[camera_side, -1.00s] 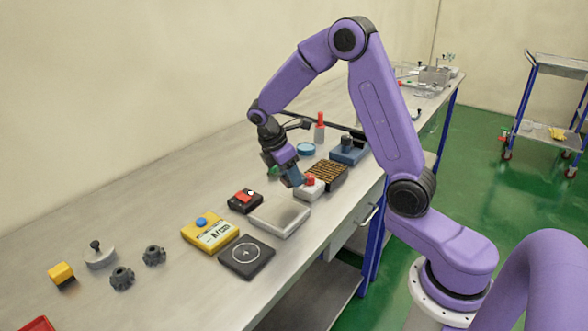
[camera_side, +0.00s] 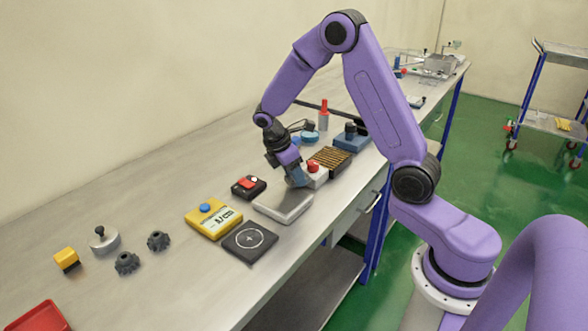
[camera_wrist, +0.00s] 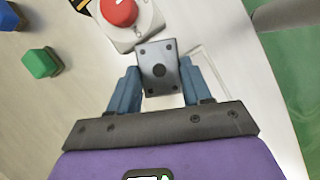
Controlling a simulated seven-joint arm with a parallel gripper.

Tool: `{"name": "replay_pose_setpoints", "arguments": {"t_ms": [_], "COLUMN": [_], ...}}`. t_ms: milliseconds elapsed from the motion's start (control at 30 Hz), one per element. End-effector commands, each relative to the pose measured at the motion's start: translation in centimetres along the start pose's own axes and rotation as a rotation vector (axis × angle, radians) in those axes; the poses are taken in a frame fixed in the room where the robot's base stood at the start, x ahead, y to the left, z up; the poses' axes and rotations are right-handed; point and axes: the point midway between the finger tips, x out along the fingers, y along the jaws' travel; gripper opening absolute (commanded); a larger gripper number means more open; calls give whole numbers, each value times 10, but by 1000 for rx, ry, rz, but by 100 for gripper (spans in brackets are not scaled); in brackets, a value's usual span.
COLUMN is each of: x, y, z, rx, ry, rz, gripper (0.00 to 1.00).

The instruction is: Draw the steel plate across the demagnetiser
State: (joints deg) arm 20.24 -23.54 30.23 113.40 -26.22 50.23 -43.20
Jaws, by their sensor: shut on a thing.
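My gripper (camera_side: 299,179) is low over the bench, between the silver shallow tray-like piece (camera_side: 284,206) and a white box with a red knob (camera_side: 315,175). In the wrist view my gripper (camera_wrist: 159,82) has its blue fingers shut on a grey steel plate (camera_wrist: 158,58) with corner screws or holes and a dark centre spot. The plate's far edge is close to the white box (camera_wrist: 145,32); contact cannot be told. The plate is hidden in the side view. Nothing is labelled as the demagnetiser; a ribbed black and brown block (camera_side: 330,161) stands behind the white box.
A yellow meter (camera_side: 213,218), a dark pad with a circle (camera_side: 250,242) and a black box with a red switch (camera_side: 248,187) lie to the left. A blue block (camera_side: 350,137) stands further back.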

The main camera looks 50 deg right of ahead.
Motion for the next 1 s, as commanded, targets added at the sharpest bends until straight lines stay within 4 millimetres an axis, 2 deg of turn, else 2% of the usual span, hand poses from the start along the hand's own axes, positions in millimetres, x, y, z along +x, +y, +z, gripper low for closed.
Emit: {"name": "replay_pose_setpoints", "arguments": {"t_ms": [1000], "x": [-12], "y": [-16], "z": [-35], "rx": [-1], "ry": [0], "rz": [1], "gripper": [3]}}
